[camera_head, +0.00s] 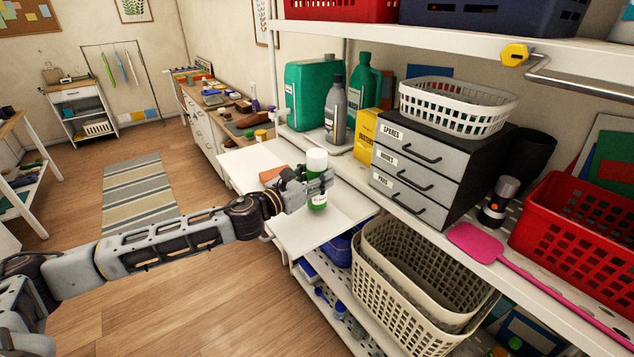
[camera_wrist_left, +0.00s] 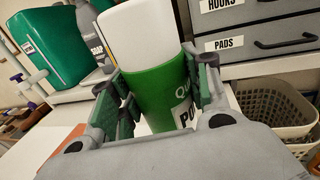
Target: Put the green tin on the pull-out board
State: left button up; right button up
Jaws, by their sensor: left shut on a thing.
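The green tin (camera_head: 318,202) is upright, with a white cap (camera_head: 316,160) and a white label. My left gripper (camera_head: 318,183) comes from the left and is shut on the tin around its middle. In the left wrist view the green tin (camera_wrist_left: 160,92) stands between the two finger pads, and its base is hidden by the gripper. The white pull-out board (camera_head: 345,208) sticks out from the shelf below the tin. I cannot tell whether the tin's base touches the board. My right gripper is out of view.
An orange-brown flat item (camera_head: 272,174) lies on the board left of the tin. Behind are green canisters (camera_head: 312,92), a grey bottle (camera_head: 335,110) and a yellow box (camera_head: 366,135). A drawer unit (camera_head: 425,185) stands right; beige baskets (camera_head: 415,285) sit below.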

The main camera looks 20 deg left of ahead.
pick_arm(q)
jog(key=shift+f, duration=0.85)
jog(key=shift+f, duration=0.15)
jog(key=o, duration=1.2)
jog(key=b+v, duration=0.5)
jog(key=v, duration=0.5)
jog(key=shift+b, duration=0.3)
